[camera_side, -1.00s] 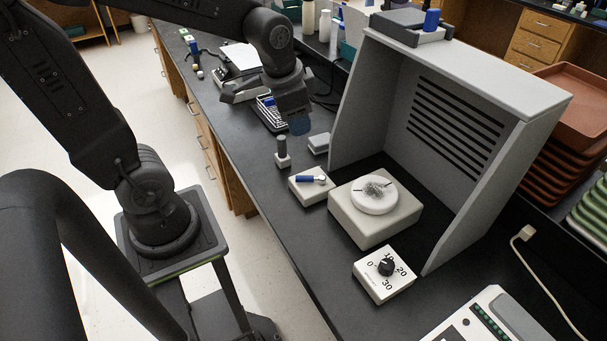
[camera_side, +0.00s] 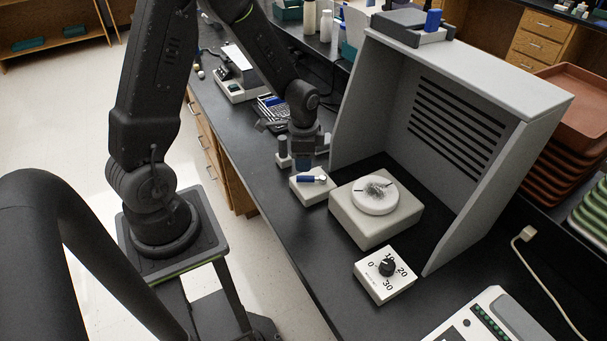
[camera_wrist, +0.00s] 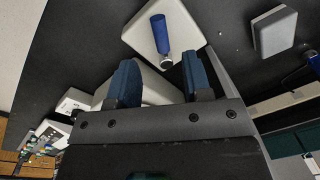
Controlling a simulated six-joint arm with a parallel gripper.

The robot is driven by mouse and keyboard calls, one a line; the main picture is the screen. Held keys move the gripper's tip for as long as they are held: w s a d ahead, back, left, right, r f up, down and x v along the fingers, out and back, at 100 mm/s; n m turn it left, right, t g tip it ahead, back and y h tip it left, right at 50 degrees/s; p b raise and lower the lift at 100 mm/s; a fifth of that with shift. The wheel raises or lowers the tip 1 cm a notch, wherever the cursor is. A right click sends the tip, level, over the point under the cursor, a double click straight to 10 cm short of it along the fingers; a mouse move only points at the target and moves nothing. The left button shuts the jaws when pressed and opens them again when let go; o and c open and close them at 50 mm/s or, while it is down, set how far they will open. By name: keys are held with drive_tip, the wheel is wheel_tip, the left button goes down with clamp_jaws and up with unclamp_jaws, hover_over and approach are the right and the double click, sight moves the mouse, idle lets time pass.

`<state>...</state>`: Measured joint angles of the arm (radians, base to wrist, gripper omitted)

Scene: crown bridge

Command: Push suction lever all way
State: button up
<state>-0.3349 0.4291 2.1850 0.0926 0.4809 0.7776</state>
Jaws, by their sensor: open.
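The suction lever is a small blue handle (camera_side: 306,178) with a metal end, lying on top of a white box (camera_side: 316,195) at the bench's front edge. In the wrist view the blue lever (camera_wrist: 159,35) shows near the top, on its white box (camera_wrist: 187,18). My gripper (camera_side: 303,160) is just behind the lever, pointing down. Its two blue fingertips (camera_wrist: 155,78) are apart and empty in the wrist view, with the lever ahead of the gap between them. Whether a fingertip touches the lever cannot be told.
A white block with a round dish (camera_side: 374,194) stands right of the lever box, before the grey hood (camera_side: 500,190). A dial box (camera_side: 385,272) is nearer. A small post (camera_side: 283,152) stands close by my gripper. A pale block (camera_wrist: 274,31) lies beside the lever box.

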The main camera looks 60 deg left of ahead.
sight(303, 177)
drive_tip(key=f, duration=0.6)
drive_tip(key=shift+w+a+f, duration=0.1)
drive_tip(key=shift+a+f, duration=0.1)
drive_tip(key=shift+f, duration=0.1)
drive_tip(key=shift+c, duration=0.3)
clamp_jaws()
